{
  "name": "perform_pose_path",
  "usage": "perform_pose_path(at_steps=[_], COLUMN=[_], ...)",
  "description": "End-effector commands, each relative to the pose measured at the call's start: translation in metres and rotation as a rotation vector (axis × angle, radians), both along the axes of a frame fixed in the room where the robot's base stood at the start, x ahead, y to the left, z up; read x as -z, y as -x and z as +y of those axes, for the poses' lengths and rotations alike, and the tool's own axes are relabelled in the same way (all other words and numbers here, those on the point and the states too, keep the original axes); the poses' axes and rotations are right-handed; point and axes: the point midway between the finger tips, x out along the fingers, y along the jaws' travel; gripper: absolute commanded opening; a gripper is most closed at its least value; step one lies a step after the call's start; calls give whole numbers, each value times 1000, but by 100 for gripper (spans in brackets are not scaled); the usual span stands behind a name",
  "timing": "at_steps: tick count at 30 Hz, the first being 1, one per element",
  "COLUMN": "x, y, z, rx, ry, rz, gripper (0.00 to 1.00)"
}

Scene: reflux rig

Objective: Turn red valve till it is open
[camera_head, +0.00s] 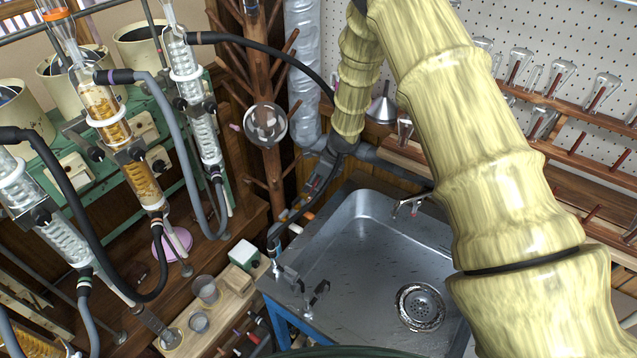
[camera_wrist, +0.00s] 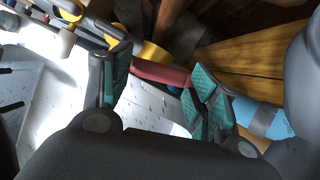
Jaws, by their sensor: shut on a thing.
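The red valve handle (camera_wrist: 160,74) is a short red bar in the wrist view, lying between my gripper's (camera_wrist: 160,64) two green-padded fingers. The gripper is shut on it, with one pad at each end of the bar. A yellow fitting (camera_wrist: 153,53) lies just behind the handle, and a light blue pipe piece (camera_wrist: 267,117) is to the right of the fingers. In the head view, my gripper (camera_head: 318,186) is low at the back left of the sink, and the red handle cannot be made out there. The handle's exact angle on its pipe is unclear.
The metal sink (camera_head: 365,235) lies right of my gripper, with a tap (camera_head: 408,204) at its back edge. A wooden drying stand (camera_head: 270,165) with a glass flask (camera_head: 266,125) is close on the left. Glass condensers (camera_head: 190,80) with hoses stand further left.

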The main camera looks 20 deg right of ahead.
Motion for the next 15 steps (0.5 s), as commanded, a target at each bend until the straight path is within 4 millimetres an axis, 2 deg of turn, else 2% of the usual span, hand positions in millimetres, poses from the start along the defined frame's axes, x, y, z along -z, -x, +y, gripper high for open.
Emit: perform_pose_path(at_steps=[9,15], x=[-1,-1], y=[-11,-13], z=[13,15], rx=[259,311], ry=[0,0], rz=[-1,-1], gripper=[18,18])
